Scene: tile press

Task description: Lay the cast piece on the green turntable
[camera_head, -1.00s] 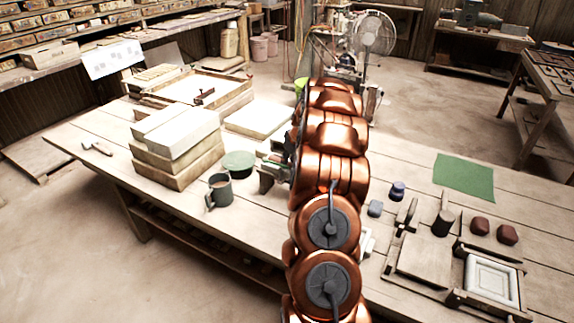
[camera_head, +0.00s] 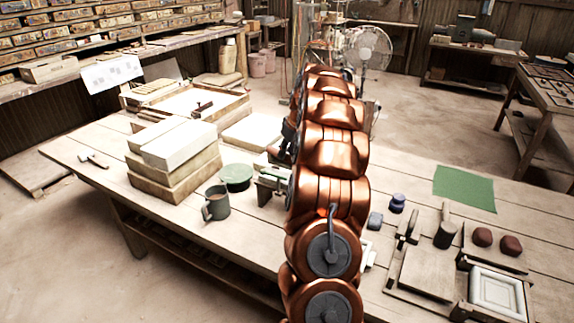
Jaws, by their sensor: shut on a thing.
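The green turntable (camera_head: 237,177) is a round disc on the bench, left of my arm and behind a dark mug. Nothing rests on its visible top. My gripper (camera_head: 287,143) is a dark shape at the left edge of my copper arm, raised above the bench and right of the turntable. It is shut on a small reddish-brown piece (camera_head: 273,150), which seems to be the cast piece. My arm hides most of the gripper and its fingertips.
A dark green mug (camera_head: 216,203) and a grey-green metal device (camera_head: 272,184) stand close to the turntable. Stacked pale blocks (camera_head: 175,160) are left of it. A green cloth (camera_head: 464,188), two reddish lumps (camera_head: 482,237) and a framed white tile (camera_head: 496,291) lie to the right.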

